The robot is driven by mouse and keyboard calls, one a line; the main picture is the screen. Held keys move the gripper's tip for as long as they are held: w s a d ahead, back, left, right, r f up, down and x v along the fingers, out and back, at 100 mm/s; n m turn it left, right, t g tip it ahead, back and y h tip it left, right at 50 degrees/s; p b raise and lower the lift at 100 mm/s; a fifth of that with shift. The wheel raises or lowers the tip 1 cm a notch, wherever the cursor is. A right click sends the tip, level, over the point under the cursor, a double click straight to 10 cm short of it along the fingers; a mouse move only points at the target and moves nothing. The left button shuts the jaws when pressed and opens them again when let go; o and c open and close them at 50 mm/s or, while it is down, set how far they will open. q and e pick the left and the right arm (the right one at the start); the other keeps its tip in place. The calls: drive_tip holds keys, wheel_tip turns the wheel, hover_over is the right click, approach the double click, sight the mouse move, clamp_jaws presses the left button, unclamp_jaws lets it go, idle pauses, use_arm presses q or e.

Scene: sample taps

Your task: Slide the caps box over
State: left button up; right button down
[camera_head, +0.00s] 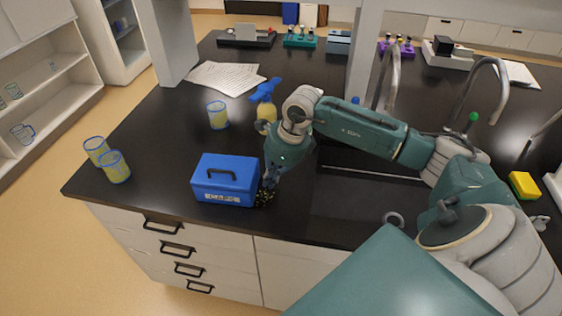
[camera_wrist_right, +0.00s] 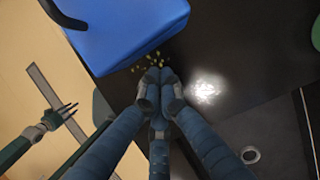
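The blue caps box (camera_head: 226,178), with a dark handle on its lid and a "CAPS" label on its front, sits upright on the black counter. Its blue side also shows in the right wrist view (camera_wrist_right: 125,30). My right gripper (camera_head: 268,186) is at the box's right side, pointing down, with its tips low near the counter. In the right wrist view its fingers (camera_wrist_right: 158,78) are together, just beside the box; whether they touch it I cannot tell. My left gripper (camera_wrist_right: 66,113) shows only in the right wrist view, over the floor, its fingers too small to judge.
Small yellow specks (camera_wrist_right: 155,60) lie by the fingertips. A sink (camera_head: 365,200) is to the right. A beaker (camera_head: 217,114) and a yellow bottle with a blue top (camera_head: 265,102) stand behind the box. Two beakers (camera_head: 115,167) stand at the left edge, with clear counter between.

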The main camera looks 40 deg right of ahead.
drive_tip(key=shift+w+a+r, duration=0.1)
drive_tip(key=shift+w+a, duration=0.45)
drive_tip(key=shift+w, duration=0.1)
